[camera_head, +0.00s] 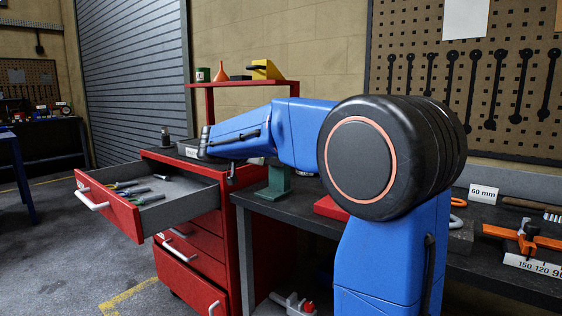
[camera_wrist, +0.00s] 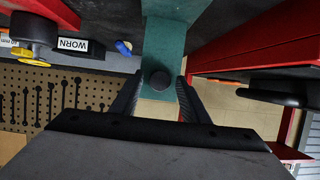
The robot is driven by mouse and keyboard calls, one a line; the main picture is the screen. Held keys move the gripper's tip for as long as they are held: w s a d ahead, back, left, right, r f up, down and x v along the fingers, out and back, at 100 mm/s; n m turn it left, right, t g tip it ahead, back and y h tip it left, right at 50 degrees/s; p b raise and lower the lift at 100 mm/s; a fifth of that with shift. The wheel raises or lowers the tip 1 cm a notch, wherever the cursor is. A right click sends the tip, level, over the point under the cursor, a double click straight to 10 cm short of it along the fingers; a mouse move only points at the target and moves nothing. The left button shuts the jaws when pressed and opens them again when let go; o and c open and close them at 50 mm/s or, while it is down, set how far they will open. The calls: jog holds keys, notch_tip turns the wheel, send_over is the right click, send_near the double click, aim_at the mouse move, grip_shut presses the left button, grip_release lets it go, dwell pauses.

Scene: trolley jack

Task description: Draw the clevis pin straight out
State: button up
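In the wrist view the dark round end of a pin (camera_wrist: 160,80) shows against a green upright part (camera_wrist: 165,40). I take this round end to be the clevis pin; its length is hidden. My gripper (camera_wrist: 160,84) is open, with one black finger on each side of the round end. A gap shows on both sides, and I cannot tell how deep the pin end lies between the fingers. In the head view a green stand (camera_head: 278,184) is on the dark bench, partly behind my blue arm. The pin cannot be made out there.
A red cabinet (camera_head: 185,240) has its top drawer (camera_head: 180,194) pulled out with tools inside. The dark workbench (camera_head: 500,263) carries orange and red items at right.

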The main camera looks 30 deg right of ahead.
grip_shut()
jog(key=s+a, duration=0.3)
jog(key=a, duration=0.7)
jog(key=shift+s+a, duration=0.15)
jog(key=shift+s, duration=0.2)
dwell(1.4)
jog(key=shift+a+r, duration=0.1)
jog(key=shift+a, duration=0.05)
jog(key=shift+r+v, duration=0.15)
jog(key=shift+v, duration=0.65)
jog(key=shift+r+v, duration=0.15)
jog(key=shift+v, duration=0.7)
